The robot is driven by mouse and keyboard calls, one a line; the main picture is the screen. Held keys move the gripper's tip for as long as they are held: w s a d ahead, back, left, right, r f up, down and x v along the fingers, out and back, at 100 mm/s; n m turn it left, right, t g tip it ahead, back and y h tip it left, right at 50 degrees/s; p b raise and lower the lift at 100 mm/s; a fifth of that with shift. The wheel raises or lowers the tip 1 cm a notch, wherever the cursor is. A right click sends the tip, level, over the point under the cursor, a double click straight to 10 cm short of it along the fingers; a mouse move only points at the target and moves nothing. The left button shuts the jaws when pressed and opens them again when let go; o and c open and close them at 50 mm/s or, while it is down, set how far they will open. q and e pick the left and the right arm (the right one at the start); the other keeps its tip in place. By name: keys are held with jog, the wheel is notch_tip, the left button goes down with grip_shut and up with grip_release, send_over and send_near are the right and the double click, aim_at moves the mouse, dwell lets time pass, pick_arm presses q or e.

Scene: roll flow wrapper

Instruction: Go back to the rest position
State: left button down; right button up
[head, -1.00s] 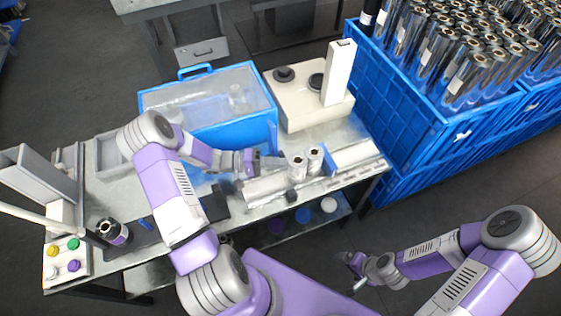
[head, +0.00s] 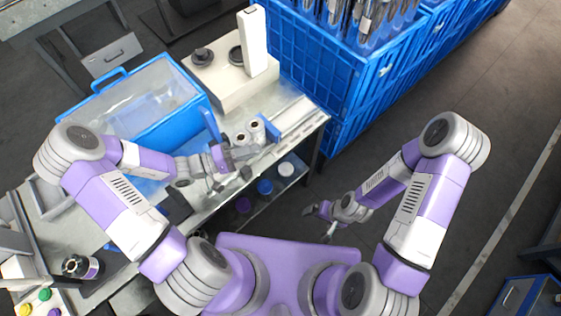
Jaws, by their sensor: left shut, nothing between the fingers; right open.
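My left gripper (head: 224,160) is shut with nothing in it. It hangs over the front part of the workbench, just left of two small silver rolls (head: 249,134). My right gripper (head: 312,210) is open and empty. It is held in front of my body over the dark floor, to the right of the bench and apart from everything. Both arms are bent at the elbow.
The workbench (head: 205,210) carries a blue-framed clear box (head: 140,112), a cream machine (head: 222,78) and a dark roll (head: 82,266) at the left. Blue crates (head: 345,75) with many rolls stand behind.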

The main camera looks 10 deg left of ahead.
pick_arm(q)
jog(key=s+d+f+m+g+y, duration=0.15)
jog(key=s+d+f+g, duration=0.25)
jog(key=s+d+g, duration=0.5)
jog(key=s+a+f+m+g+y+p, duration=0.1)
jog(key=s+a+f+m+y+p, duration=0.1)
jog(key=s+f+y, duration=0.65)
jog(key=w+a+f+t+y+b, duration=0.2)
jog(key=w+a+f, duration=0.1)
jog(key=w+f, duration=0.3)
jog(key=shift+f+n+t, duration=0.4)
jog(key=shift+f+n, duration=0.05)
jog(key=shift+f, duration=0.35)
pick_arm(e)
jog(key=shift+r, duration=0.1)
jog(key=shift+c, duration=0.4)
